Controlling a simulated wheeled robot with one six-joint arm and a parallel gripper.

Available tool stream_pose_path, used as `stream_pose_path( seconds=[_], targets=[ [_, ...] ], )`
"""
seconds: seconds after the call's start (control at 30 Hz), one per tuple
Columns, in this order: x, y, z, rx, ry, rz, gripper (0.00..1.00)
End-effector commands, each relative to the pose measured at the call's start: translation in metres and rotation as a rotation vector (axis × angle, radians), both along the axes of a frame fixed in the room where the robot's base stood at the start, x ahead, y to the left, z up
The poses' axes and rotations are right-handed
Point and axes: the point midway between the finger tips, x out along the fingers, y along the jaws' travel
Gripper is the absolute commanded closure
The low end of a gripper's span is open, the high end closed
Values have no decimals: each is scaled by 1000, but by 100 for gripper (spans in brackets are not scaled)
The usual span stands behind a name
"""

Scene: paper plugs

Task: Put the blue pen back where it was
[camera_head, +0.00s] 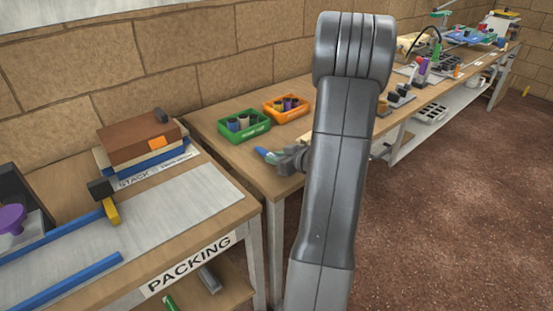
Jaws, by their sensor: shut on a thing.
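My gripper (281,159) is at the near part of the wooden bench (223,168), mostly hidden behind my grey arm. It is shut on a small blue thing with a greenish part, which looks like the blue pen (265,153). The pen sticks out to the left of the jaws, low over the bench top; I cannot tell whether it touches the wood. A green tray (262,133) with dark and pale cylinders stands behind and left of the gripper. An orange tray (304,112) with dark and purple pieces stands behind it.
The packing table (215,195) is at left, with stacked boxes (138,139) and blue rails (75,281). Farther along the bench stand black holders (400,97) and other items. My arm hides part of the bench. Bare wood lies left of the gripper.

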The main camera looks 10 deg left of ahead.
Motion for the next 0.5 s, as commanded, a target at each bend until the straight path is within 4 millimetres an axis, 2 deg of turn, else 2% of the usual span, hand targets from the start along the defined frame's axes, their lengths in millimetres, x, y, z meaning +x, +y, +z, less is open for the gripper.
stream_pose_path(
  seconds=[0.3, 0.33, 0.43, 0.5],
  targets=[
    [0, 0, -5, -1, -2, 1, 100],
    [0, 0, -4, 0, -1, 0, 74],
    [0, 0, -3, 0, -1, 0, 56],
    [0, 0, -3, 0, -1, 0, 56]
  ],
)
